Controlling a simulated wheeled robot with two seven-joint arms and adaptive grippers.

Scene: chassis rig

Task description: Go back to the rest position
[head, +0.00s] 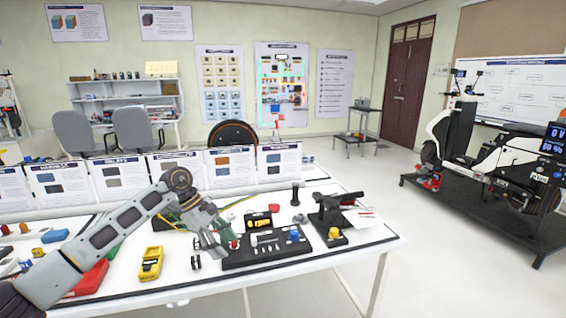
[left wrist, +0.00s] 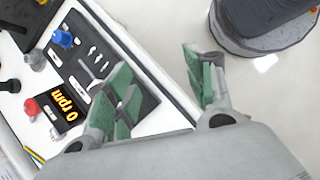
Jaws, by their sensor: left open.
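My left gripper (head: 216,243) reaches in from the left over the white table, just left of a black tool panel (head: 265,253). In the left wrist view my left gripper (left wrist: 165,90) has its green-padded fingers spread apart with nothing between them. The panel (left wrist: 140,112) lies beneath and beside the left finger in that view, with a blue knob (left wrist: 63,38) and an orange "0 rpm" display (left wrist: 68,108). My right gripper is in neither view.
A yellow multimeter (head: 150,263) and a red case (head: 88,278) lie on the table (head: 200,284) near my left arm. A black clamp device (head: 331,213) stands right of the panel. Info boards (head: 233,170) line the back edge.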

